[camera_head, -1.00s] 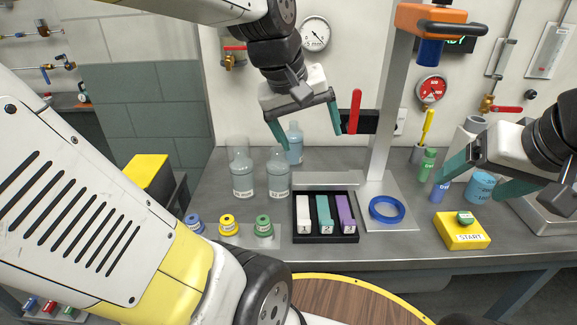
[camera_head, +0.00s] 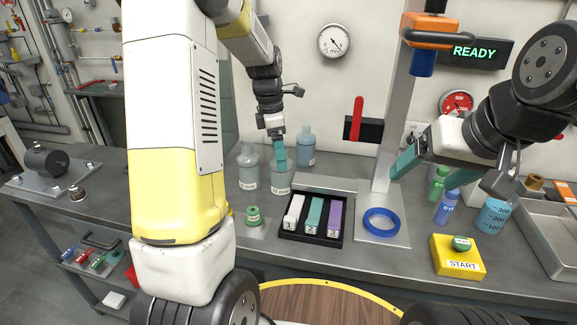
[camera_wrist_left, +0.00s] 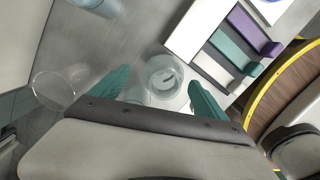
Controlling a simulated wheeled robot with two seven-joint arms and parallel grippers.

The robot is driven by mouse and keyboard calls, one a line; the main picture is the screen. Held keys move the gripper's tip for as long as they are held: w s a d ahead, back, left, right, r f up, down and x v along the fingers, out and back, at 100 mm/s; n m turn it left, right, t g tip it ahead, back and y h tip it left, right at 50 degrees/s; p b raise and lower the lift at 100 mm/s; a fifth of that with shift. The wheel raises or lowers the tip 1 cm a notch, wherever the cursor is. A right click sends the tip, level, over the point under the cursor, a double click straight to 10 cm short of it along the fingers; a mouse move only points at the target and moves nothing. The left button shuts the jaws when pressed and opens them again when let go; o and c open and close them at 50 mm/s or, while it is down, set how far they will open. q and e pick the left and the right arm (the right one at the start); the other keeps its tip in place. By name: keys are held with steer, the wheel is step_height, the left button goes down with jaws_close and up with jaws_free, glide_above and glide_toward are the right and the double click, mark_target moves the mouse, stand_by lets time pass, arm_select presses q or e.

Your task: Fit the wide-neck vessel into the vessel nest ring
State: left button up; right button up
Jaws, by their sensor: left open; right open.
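Clear vessels with grey-blue contents stand on the bench: a left vessel (camera_head: 248,172), a middle vessel (camera_head: 281,184) and a back vessel (camera_head: 306,146). I cannot tell surely which is the wide-neck one. My left gripper (camera_head: 280,165) is open, pointing down just above the middle vessel and partly hiding its top. In the left wrist view the middle vessel (camera_wrist_left: 165,78) shows between the spread teal fingers, its round mouth facing the camera. The blue nest ring (camera_head: 382,210) lies empty on the stand's base plate. My right gripper (camera_head: 425,180) is open and empty at the right.
A black rack (camera_head: 311,236) with white, teal and purple blocks stands between the vessels and the ring. The stand column (camera_head: 391,120) rises behind the ring. The yellow START box (camera_head: 457,256), small bottles (camera_head: 447,207) and a blue beaker (camera_head: 493,216) stand at right.

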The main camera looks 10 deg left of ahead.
arm_select(q)
steer(key=f, duration=0.4)
steer(key=shift+s+d, duration=0.2)
steer(key=shift+d, duration=0.05)
steer(key=shift+w+d+f, duration=0.1)
steer(key=shift+f, duration=0.45)
steer(key=shift+r, duration=0.1)
steer(key=c, duration=1.8)
